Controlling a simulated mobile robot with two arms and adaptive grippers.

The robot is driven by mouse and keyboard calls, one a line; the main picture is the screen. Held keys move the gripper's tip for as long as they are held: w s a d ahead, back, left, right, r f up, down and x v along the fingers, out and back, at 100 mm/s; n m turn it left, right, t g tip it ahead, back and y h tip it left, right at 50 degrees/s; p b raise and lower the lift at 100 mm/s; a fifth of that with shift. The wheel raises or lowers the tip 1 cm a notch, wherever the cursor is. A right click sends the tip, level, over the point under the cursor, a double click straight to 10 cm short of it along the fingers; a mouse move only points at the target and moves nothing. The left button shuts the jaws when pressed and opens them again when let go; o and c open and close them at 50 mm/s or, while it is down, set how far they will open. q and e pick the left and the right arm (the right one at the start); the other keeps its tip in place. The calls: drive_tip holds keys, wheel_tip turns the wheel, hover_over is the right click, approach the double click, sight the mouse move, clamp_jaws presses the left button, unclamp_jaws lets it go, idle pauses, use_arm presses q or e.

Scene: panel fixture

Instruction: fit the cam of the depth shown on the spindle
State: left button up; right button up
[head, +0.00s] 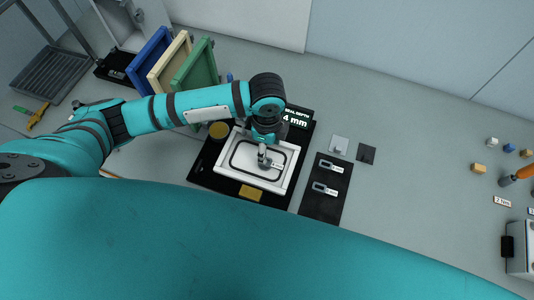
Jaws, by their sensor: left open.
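A sign (296,118) reads "4 mm", with small words above that look like "SEAL DEPTH". Below it, a white framed panel (236,173) with a dark looped groove lies on a black base (206,167). My left gripper (264,152) is open over the panel's middle and points down. A small grey part with a white label (278,165) is just below its fingertips; I cannot tell whether they touch. The gripper hides the spindle, if it is there. Two grey labelled pieces, apparently cams (325,165) (320,187), lie on a black mat (318,208) to the right; their labels are too small to read.
Blue, cream and green frames (196,66) stand behind my left arm. Two small plates (339,145) (366,153) lie right of the sign. Small blocks (479,168), an orange-handled item (525,173) and a "2 mm" label (502,202) are far right. The table between is clear.

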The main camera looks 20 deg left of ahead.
use_arm(q)
drive_tip(key=shift+r, duration=2.1)
